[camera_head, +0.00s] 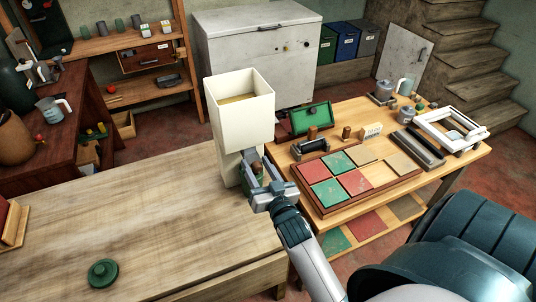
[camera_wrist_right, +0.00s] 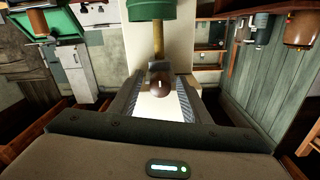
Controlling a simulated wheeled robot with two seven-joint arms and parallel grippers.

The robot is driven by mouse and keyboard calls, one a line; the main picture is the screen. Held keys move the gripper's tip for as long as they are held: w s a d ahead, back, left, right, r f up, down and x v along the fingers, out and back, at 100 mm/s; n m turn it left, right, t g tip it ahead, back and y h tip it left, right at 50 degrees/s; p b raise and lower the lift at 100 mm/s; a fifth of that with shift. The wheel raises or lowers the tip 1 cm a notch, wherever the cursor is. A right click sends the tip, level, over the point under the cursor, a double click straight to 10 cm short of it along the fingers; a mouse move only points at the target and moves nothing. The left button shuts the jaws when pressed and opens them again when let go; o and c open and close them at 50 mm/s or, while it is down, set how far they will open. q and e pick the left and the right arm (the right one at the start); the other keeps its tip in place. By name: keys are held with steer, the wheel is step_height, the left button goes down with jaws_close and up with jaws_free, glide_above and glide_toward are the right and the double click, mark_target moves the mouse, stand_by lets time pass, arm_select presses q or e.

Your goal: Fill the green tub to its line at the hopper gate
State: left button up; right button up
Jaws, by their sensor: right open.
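The cream hopper (camera_head: 240,117) stands at the right end of the wooden table, its open top showing yellowish fill. My right gripper (camera_head: 262,178) is at the hopper's lower front, fingers open. In the right wrist view, a round brown knob (camera_wrist_right: 160,83) lies between the open fingers (camera_wrist_right: 160,98); contact is unclear. The green tub (camera_wrist_right: 151,9) shows only partly at the top edge of that view; its line and fill level are hidden. A golden-brown strip (camera_wrist_right: 158,38) runs between knob and tub; I cannot tell whether it is grain or a rod. My left gripper is out of view.
A green lid (camera_head: 103,272) lies on the wooden table (camera_head: 150,215), which is otherwise largely clear. The right-hand bench (camera_head: 440,170) holds a tray of red, green and tan tiles (camera_head: 341,205), a green-lidded case (camera_head: 311,117) and a white frame (camera_head: 452,130), close to my right arm.

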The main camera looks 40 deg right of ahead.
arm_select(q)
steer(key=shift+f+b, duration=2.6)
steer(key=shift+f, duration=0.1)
arm_select(e)
steer(key=v, duration=1.7)
steer(key=shift+s+d+f, duration=0.1)
stand_by(2.4)
